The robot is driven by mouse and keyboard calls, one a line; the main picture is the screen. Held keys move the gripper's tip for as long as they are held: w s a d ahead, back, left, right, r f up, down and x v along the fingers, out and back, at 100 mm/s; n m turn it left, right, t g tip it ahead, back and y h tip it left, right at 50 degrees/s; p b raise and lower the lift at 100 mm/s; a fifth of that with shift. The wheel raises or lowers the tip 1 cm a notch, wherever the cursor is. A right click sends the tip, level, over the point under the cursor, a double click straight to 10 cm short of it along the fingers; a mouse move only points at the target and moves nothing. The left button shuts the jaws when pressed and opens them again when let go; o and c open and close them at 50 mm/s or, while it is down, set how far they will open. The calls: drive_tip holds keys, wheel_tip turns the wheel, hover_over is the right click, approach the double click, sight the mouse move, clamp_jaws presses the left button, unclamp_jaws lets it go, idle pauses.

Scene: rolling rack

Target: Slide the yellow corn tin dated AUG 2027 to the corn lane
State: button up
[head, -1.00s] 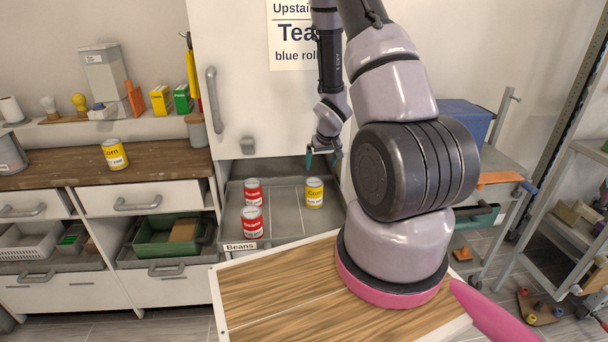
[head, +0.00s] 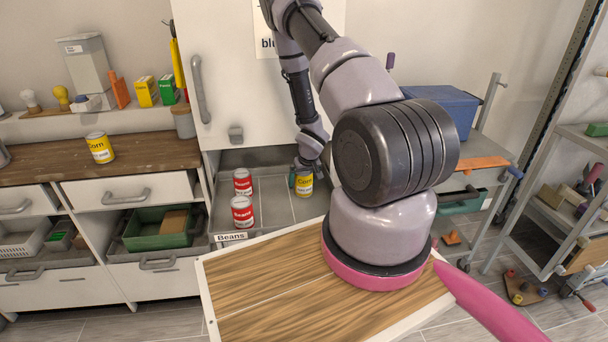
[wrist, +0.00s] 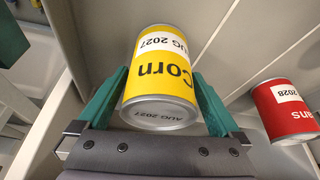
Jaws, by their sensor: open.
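The yellow corn tin (head: 304,184) stands upright in the grey tray, right of the beans tins. In the wrist view the corn tin (wrist: 162,80) reads "corn" and "AUG 2027". My gripper (wrist: 160,95) has its green fingers on either side of this tin, open around its lower part in the picture.
Two red beans tins stand in the left lane, one behind (head: 243,182) and one in front (head: 242,212). Another corn tin (head: 99,148) stands on the wooden counter (head: 150,155) at left. A wooden board (head: 270,290) lies in front of the tray. The tray's middle is clear.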

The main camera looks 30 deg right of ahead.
drive_tip(key=shift+w+f, duration=0.1)
drive_tip(key=shift+f, duration=0.15)
clamp_jaws()
drive_tip(key=shift+s+a, duration=0.65)
drive_tip(key=shift+s, duration=1.6)
drive_tip(key=shift+s+a, duration=0.6)
drive_tip(key=shift+s, duration=1.65)
drive_tip(key=shift+s+a, duration=0.65)
drive_tip(key=shift+s, duration=1.6)
unclamp_jaws()
